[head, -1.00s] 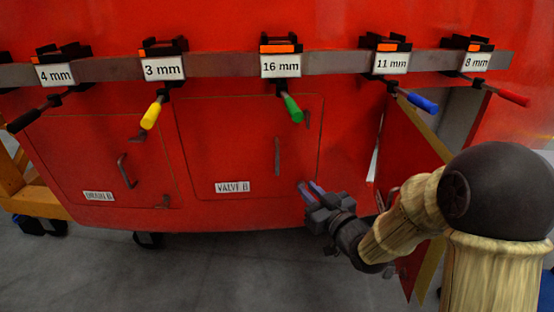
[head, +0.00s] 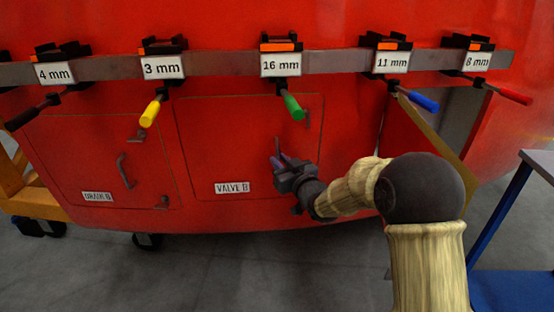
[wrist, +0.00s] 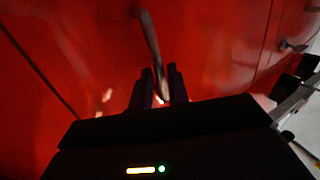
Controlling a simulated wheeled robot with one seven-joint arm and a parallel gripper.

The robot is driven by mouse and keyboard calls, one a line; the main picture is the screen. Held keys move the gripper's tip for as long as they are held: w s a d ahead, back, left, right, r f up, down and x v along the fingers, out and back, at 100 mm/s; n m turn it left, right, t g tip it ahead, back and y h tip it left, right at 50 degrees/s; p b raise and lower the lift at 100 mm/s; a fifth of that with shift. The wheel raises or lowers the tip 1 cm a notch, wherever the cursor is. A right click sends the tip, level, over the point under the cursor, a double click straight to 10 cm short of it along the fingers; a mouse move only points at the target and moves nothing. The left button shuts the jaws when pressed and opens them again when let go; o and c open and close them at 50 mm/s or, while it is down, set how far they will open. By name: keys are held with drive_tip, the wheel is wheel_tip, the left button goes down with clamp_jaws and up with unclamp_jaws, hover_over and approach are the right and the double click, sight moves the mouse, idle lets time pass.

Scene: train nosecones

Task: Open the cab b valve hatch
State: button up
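The cab b valve hatch (head: 215,140) is a red panel labelled VALVE B (head: 232,188) in the head view, and it looks flush with the red body. Its upright bar handle (head: 277,147) is on the right part of the panel, with its lower part hidden by my gripper (head: 277,162). In the wrist view the handle (wrist: 149,38) runs down between the two dark fingers of my gripper (wrist: 160,88). The fingers are apart, one on each side of the handle's end. I cannot tell whether they touch it. A small latch (head: 307,118) is at the panel's upper right.
The DRAIN B hatch (head: 80,150) is to the left, shut. A grey rail (head: 215,66) above carries labelled tools with coloured handles; the green one (head: 292,107) hangs above my gripper. An open hatch door (head: 415,135) stands at right, near a blue-legged table (head: 500,215).

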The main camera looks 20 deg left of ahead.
drive_tip(key=shift+x, duration=1.1)
clamp_jaws()
drive_tip(key=shift+d, duration=0.1)
